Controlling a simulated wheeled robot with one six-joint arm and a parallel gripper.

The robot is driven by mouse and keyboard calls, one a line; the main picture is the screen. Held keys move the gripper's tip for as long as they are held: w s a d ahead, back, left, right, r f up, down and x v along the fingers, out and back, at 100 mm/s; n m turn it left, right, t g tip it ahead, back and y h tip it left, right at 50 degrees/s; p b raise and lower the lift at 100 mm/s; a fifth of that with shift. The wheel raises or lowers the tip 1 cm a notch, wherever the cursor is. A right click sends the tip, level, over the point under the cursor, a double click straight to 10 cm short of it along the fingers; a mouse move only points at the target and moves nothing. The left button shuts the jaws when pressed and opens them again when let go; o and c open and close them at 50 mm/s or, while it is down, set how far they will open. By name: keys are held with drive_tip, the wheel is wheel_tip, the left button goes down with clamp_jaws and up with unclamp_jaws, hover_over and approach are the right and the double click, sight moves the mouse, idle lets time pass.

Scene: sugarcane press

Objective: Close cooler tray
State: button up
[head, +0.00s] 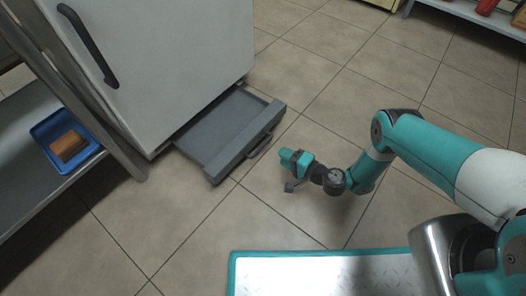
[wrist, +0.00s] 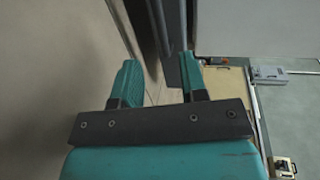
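The cooler (head: 160,50) is a pale upright cabinet at the upper left of the head view, with a dark door handle (head: 88,45). Its grey tray (head: 222,128) sticks out at the bottom near the floor, with a bar handle (head: 258,147) on its front. My gripper (head: 287,158) is just right of the tray front, low above the floor and apart from the handle. In the wrist view my gripper (wrist: 160,82) has its two teal fingers spread, with nothing held. A dark grey edge (wrist: 172,45), seemingly the tray front, shows beyond the fingers; contact cannot be told.
A metal shelf (head: 22,140) with a blue tray (head: 45,134) holding a brown block (head: 69,146) stands left of the cooler. Another shelf (head: 465,12) is at the upper right. The tiled floor (head: 330,85) around the tray front is clear.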

sight(263, 144)
drive_tip(key=b+x, duration=0.5)
drive_tip(key=x, duration=0.4)
drive_tip(key=shift+w+a+f, duration=0.1)
drive_tip(key=shift+w+a, duration=0.05)
drive_tip(key=shift+a, duration=0.05)
drive_tip(key=shift+w+a, duration=0.2)
drive_tip(key=shift+c, duration=0.4)
clamp_jaws()
